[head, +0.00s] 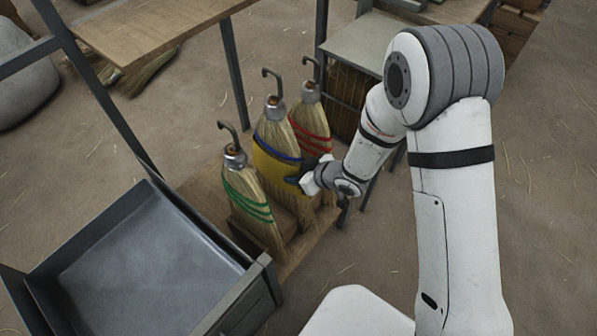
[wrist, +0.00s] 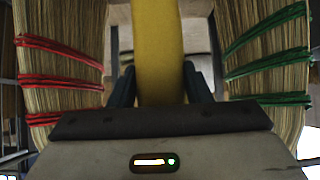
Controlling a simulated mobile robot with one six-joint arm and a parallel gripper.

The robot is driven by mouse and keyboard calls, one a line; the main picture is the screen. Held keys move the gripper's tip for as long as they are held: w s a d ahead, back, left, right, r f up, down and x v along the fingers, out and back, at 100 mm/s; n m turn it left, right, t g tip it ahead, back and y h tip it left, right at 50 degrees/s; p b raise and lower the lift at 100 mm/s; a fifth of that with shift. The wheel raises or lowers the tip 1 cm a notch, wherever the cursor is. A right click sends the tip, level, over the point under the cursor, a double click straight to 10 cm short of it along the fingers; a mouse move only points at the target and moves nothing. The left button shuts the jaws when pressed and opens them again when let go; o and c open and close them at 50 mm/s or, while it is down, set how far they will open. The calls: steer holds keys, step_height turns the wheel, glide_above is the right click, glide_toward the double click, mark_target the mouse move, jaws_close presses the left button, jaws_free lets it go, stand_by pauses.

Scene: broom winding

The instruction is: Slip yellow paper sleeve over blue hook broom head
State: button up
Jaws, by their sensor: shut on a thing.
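In the head view, three broom heads with metal hooks stand on a wooden stand. The middle one, the blue broom head (head: 275,125), has blue bands. The yellow paper sleeve (head: 267,163) is at its lower part, overlapping the straw; whether it goes all the way round is hard to tell. My gripper (head: 297,181) is beside the blue broom head, at the right edge of the sleeve. In the wrist view, my gripper (wrist: 160,88) is shut on the yellow sleeve (wrist: 157,45), which runs upright between the two dark fingers. The blue bands are hidden there.
The green-banded broom head (head: 250,195) stands on the near side and the red-banded one (head: 312,122) on the far side, both close by. A grey metal tray (head: 140,250) is at lower left. A wooden shelf (head: 135,35) overhangs the upper left.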

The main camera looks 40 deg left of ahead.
steer(key=shift+f+b, duration=0.3)
steer(key=shift+f, duration=0.1)
steer(key=o, duration=0.9)
